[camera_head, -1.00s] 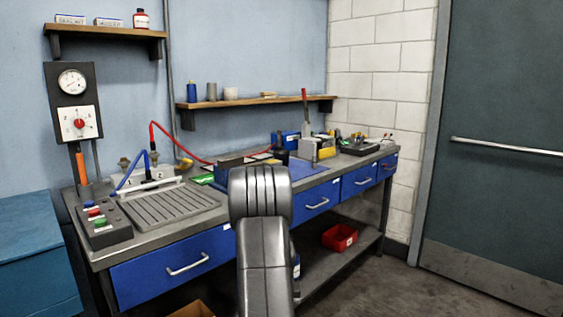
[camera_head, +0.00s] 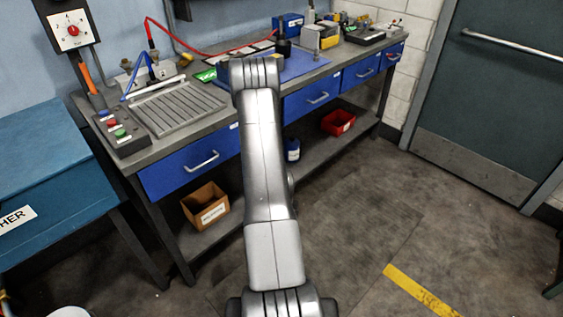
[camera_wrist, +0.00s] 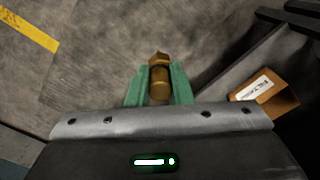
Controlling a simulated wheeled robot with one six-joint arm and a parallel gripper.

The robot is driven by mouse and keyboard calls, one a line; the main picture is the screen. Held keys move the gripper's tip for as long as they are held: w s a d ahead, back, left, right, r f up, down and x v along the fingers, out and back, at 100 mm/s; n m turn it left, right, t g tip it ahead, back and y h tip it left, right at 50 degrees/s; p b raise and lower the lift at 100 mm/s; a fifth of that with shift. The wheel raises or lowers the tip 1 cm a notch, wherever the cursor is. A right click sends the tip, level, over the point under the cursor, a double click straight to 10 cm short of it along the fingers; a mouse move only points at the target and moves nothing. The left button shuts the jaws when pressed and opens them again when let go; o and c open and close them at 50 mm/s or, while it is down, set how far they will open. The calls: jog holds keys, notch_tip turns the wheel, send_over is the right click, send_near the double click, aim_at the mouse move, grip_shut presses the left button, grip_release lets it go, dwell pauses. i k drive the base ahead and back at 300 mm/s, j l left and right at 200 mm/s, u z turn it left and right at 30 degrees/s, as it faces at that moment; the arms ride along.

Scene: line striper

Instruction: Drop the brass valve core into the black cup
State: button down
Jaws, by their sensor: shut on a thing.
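In the wrist view my gripper (camera_wrist: 159,88) has its green fingers shut on the brass valve core (camera_wrist: 159,82), a small golden cylinder with a wider end. Bare floor shows beyond it, so I hold it clear of the bench top. The head view shows my arm but not the gripper or the core. I cannot make out a black cup for certain.
The workbench (camera_head: 215,122) carries a ribbed drain tray (camera_head: 175,108) and a button box (camera_head: 120,135). A cardboard box (camera_head: 205,204) and a red bin (camera_head: 338,122) sit on its lower shelf. A blue cabinet (camera_head: 45,165) stands at left. Floor at right is clear.

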aim_at(286, 55)
jog(key=i+l+u, duration=0.1)
jog(key=u, duration=1.05)
jog(key=i+l+u, duration=0.1)
jog(key=l+u, duration=0.3)
jog(key=l, duration=0.3)
jog(key=l+u, duration=0.35)
jog(key=l, duration=0.3)
jog(key=k+l+u, duration=0.15)
jog(key=l+u, duration=0.25)
jog(key=l, duration=0.3)
jog(key=k+l, duration=0.1)
jog(key=l, duration=0.75)
jog(key=k+l+u, duration=0.1)
jog(key=l, duration=0.3)
jog(key=k+l, duration=0.15)
jog(key=l, duration=0.3)
jog(key=k+l, duration=0.1)
jog(key=l, duration=0.3)
jog(key=k+l, duration=0.1)
jog(key=l, duration=0.3)
jog(key=l+u, duration=0.05)
